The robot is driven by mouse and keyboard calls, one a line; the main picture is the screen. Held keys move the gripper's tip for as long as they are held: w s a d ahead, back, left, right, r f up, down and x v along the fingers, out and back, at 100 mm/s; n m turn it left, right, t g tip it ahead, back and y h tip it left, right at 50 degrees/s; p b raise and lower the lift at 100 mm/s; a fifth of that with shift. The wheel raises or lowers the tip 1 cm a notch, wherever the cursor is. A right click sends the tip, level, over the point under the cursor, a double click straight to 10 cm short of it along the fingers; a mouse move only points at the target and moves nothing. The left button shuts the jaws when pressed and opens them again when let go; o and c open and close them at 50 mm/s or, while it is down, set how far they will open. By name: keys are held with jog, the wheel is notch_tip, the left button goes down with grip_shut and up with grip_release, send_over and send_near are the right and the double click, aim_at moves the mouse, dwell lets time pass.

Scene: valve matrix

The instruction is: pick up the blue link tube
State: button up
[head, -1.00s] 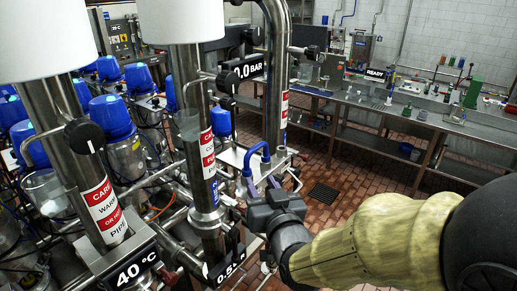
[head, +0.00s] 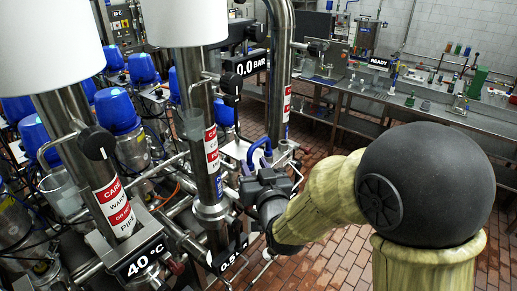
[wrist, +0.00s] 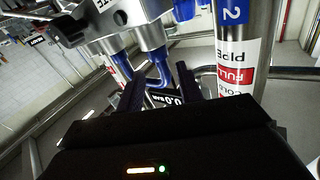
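The blue link tube (head: 259,149) is a bent, arch-shaped tube standing on the metal valve block among the steel pipes in the head view. It also shows in the wrist view (wrist: 160,66), just beyond my fingers. My gripper (wrist: 160,87) has its two dark fingers spread apart, with part of the blue tube showing between and beyond them. I cannot tell whether either finger touches it. In the head view my dark gripper (head: 255,176) is right below and in front of the tube, and its fingertips are hard to make out.
Thick steel pipes with red-and-white labels (head: 211,150) stand left of my gripper. A 0.0 BAR display (head: 251,66) hangs above, and a second display (head: 232,255) sits below. Blue-capped units (head: 117,110) crowd the left. A steel workbench (head: 430,115) stands back right, with open tiled floor before it.

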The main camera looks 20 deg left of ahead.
aim_at(251, 161)
jog(key=p+x, duration=0.2)
jog(key=x, duration=0.1)
jog(key=shift+s+a, duration=0.1)
jog(key=shift+a, duration=0.05)
jog(key=shift+w+a, duration=0.15)
jog(key=shift+w, duration=0.15)
jog(key=shift+f, duration=0.1)
jog(key=shift+c, duration=0.5)
grip_shut()
